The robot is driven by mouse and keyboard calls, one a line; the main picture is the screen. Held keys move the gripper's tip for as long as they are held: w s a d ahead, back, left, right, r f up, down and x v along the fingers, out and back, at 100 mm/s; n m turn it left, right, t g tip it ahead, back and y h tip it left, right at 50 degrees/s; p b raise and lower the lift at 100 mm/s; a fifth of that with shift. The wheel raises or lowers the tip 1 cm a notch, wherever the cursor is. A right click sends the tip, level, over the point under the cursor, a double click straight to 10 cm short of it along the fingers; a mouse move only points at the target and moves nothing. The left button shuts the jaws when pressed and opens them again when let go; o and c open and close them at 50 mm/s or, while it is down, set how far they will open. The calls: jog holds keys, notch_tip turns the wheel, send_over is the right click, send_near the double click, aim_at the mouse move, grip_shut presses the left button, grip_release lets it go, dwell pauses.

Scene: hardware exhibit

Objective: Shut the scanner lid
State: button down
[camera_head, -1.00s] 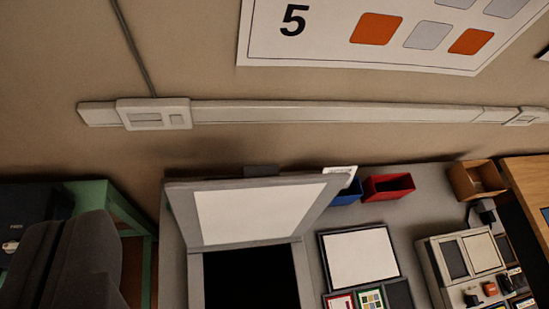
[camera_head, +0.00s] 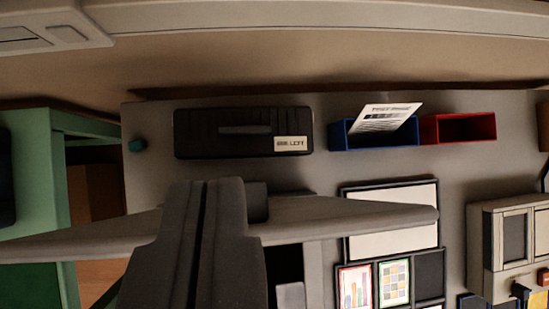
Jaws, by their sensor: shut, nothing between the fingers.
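The scanner lid (camera_head: 345,217) is a grey panel seen almost edge-on. It stands raised and crosses the lower left of the view, running out on both sides of my gripper. My gripper (camera_head: 205,183) is shut and empty, with its fingers together in front of the lid in this view. Its tips show past the lid's edge, towards the back of the table. I cannot tell whether it touches the lid. The scanner's dark bed (camera_head: 285,262) shows only in part below the lid; my gripper and the lid hide the rest.
A black box with a white label (camera_head: 243,132) lies behind the scanner. A blue bin (camera_head: 375,137) with a paper and a red bin (camera_head: 458,129) stand to its right. A framed panel (camera_head: 395,215) lies right of the scanner. A green table (camera_head: 30,190) is at the left.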

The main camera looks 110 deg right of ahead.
jog(key=shift+w+d+f, duration=0.15)
jog(key=shift+d+f, duration=0.05)
jog(key=shift+f, duration=0.35)
notch_tip(320, 180, down, 8)
jog(key=w+p, duration=0.1)
jog(key=p, duration=0.3)
jog(key=shift+d+r, duration=0.15)
jog(key=shift+r, duration=0.1)
dwell(0.8)
jog(key=shift+s, duration=0.1)
dwell(0.4)
jog(key=shift+s, duration=0.15)
